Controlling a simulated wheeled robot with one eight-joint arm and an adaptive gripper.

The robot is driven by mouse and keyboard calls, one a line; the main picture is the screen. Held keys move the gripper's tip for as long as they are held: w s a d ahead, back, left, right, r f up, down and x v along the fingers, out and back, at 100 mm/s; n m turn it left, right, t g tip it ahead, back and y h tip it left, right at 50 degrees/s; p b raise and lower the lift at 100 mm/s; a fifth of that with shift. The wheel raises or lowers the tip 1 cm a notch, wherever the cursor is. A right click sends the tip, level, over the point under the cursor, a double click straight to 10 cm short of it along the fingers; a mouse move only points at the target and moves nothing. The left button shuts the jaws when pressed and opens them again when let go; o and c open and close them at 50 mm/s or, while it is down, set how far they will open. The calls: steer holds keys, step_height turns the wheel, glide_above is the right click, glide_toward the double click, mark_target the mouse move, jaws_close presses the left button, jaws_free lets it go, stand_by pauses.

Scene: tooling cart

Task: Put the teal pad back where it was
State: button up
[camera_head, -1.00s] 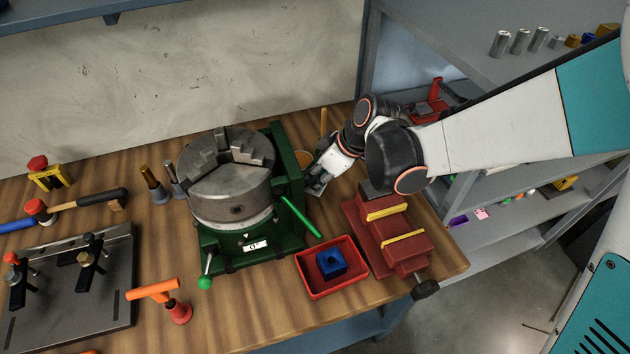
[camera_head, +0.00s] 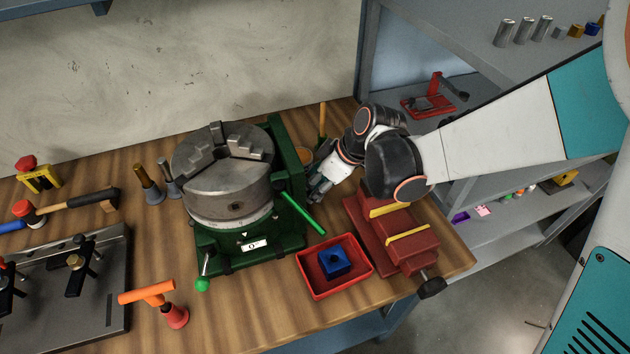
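My gripper (camera_head: 319,192) points down at the table between the green rotary table with its grey chuck (camera_head: 228,190) and the red vise (camera_head: 388,232). Its fingers are small and partly hidden by my wrist, so I cannot tell whether they are open or hold anything. I cannot make out a teal pad in this view. It may be hidden behind my arm or the green base.
A red tray (camera_head: 309,284) with a blue block (camera_head: 334,262) sits in front of my gripper. A green handle (camera_head: 304,212) sticks out close beside the fingers. An orange-brown round container (camera_head: 302,157) stands behind. Grey shelves (camera_head: 472,62) flank the table on the right.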

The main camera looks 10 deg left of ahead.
steer(key=p+v, duration=0.8)
steer(key=v, duration=0.4)
steer(key=shift+r, duration=0.2)
